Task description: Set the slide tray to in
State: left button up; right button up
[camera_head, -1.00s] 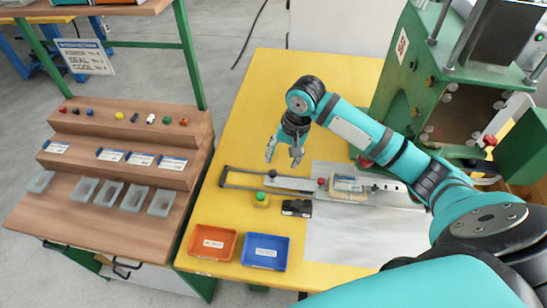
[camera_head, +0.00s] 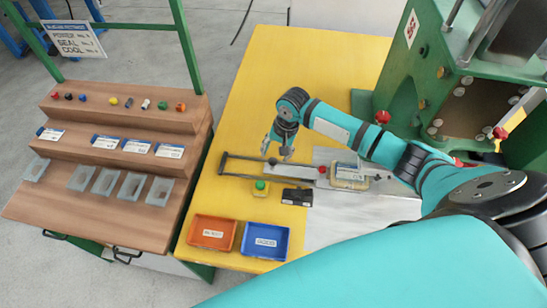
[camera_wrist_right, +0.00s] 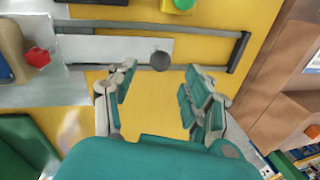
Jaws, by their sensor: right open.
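The slide tray (camera_head: 297,171) is a flat pale grey plate in a dark rail frame (camera_head: 237,157) on the yellow table. The plate lies toward the right part of the frame; the rails' left part is empty. Its dark round knob (camera_head: 272,161) is at the plate's left end. It also shows in the right wrist view (camera_wrist_right: 160,61). My right gripper (camera_head: 278,150) is open and empty at the knob. In the wrist view its fingertips (camera_wrist_right: 157,73) are spread, one on each side of the knob's position; contact cannot be told. My left gripper is not in view.
A red knob (camera_head: 322,169) and a labelled part (camera_head: 350,176) lie right of the plate, near the green machine (camera_head: 478,105). A green button box (camera_head: 261,185), black block (camera_head: 297,197), orange bin (camera_head: 212,232) and blue bin (camera_head: 265,240) stand in front.

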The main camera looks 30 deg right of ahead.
aim_at(274, 159)
jog(key=f, duration=0.5)
jog(key=shift+w+a, duration=0.35)
grip_shut()
